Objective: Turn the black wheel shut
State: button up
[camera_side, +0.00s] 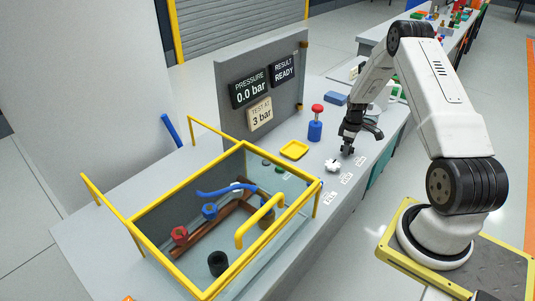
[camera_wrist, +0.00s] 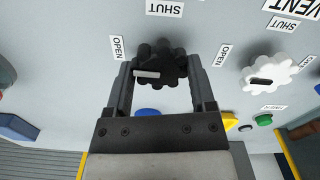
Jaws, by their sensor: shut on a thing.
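The black wheel (camera_wrist: 160,58) is a lobed knob on the grey bench top, with a white pointer mark on it. The mark lies toward the left of the wheel in the wrist view, on the side of its OPEN label (camera_wrist: 118,47). The SHUT label (camera_wrist: 165,8) is at the top of that view. My gripper (camera_wrist: 161,72) is shut on the wheel, one finger on each side. In the side view my gripper (camera_side: 348,148) reaches down to the bench and the wheel is hard to make out under it.
A white wheel (camera_wrist: 270,70) with a dark mark stands close by on the right in the wrist view. The side view shows a red-topped blue post (camera_side: 315,125), a yellow tray (camera_side: 294,150), a yellow-framed tank (camera_side: 160,250) and a panel reading 0.0 bar (camera_side: 249,88).

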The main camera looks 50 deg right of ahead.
jog(key=m, duration=0.8)
jog(key=shift+m, duration=0.3)
jog(key=m, duration=0.8)
jog(key=shift+m, duration=0.3)
jog(key=o, duration=1.2)
jog(key=shift+r, duration=0.15)
